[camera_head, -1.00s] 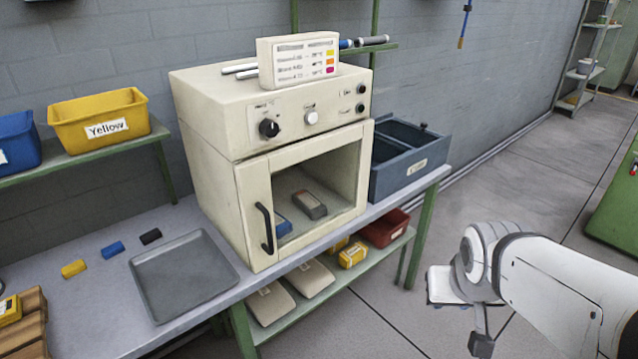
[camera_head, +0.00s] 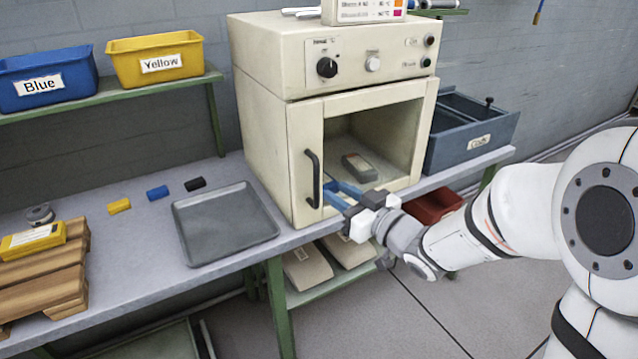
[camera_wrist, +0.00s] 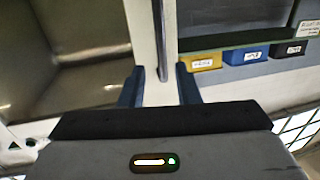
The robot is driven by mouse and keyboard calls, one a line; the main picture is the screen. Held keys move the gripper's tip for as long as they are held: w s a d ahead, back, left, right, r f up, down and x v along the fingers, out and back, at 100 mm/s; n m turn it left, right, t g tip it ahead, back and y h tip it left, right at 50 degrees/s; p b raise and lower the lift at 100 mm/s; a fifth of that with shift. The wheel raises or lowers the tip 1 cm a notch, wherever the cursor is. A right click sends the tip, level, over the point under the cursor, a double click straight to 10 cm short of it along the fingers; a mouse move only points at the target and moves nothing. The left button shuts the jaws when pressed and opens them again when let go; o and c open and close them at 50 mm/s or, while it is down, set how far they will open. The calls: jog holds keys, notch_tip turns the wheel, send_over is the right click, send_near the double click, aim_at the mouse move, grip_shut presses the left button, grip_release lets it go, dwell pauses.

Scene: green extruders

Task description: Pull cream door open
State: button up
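The cream door (camera_head: 304,128) on the front of the cream oven (camera_head: 268,115) looks closed. It has a large window and a black vertical handle (camera_head: 312,178) on its left side. My gripper (camera_head: 329,191) is in front of the door, just right of the handle, with its blue fingers pointing toward it. In the wrist view the two blue fingers (camera_wrist: 159,88) stand apart, and the dark handle bar (camera_wrist: 161,45) appears between them. Whether either finger touches the handle cannot be told. A grey object (camera_head: 359,167) lies behind the window.
A grey tray (camera_head: 225,225) lies on the bench left of the oven, beside several small coloured blocks. A blue-grey bin (camera_head: 470,140) stands right of the oven. Yellow (camera_head: 155,60) and blue (camera_head: 48,80) bins sit on a shelf. Floor in front is clear.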

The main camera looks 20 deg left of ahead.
aim_at(318, 180)
jog(key=x, duration=0.8)
jog(key=shift+s, duration=0.15)
grip_shut()
dwell(0.3)
